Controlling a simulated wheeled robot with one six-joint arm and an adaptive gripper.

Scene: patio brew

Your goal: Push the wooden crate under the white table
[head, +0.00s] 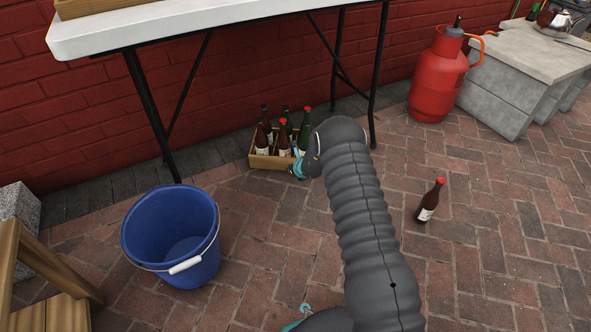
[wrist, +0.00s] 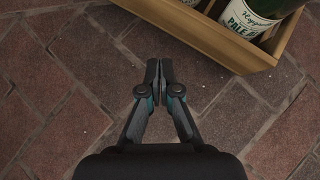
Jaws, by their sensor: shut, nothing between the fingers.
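The wooden crate (head: 262,161) holds several bottles and stands on the brick floor beneath the white table (head: 150,37), between its legs, near the red wall. In the head view my arm hides the crate's right part. My gripper is at the end of my arm by the crate's front right; its fingertips are hidden there. In the wrist view my gripper (wrist: 159,72) is shut and empty over bare brick. The crate (wrist: 235,55) is at the upper right there, with a visible gap between it and the fingertips.
A blue bucket (head: 150,240) stands in front of the table's left leg. A brown bottle (head: 429,203) stands alone on the bricks at right. A red gas cylinder (head: 437,80) stands beside grey stone blocks (head: 500,110). A wooden stool (head: 50,290) is at the lower left.

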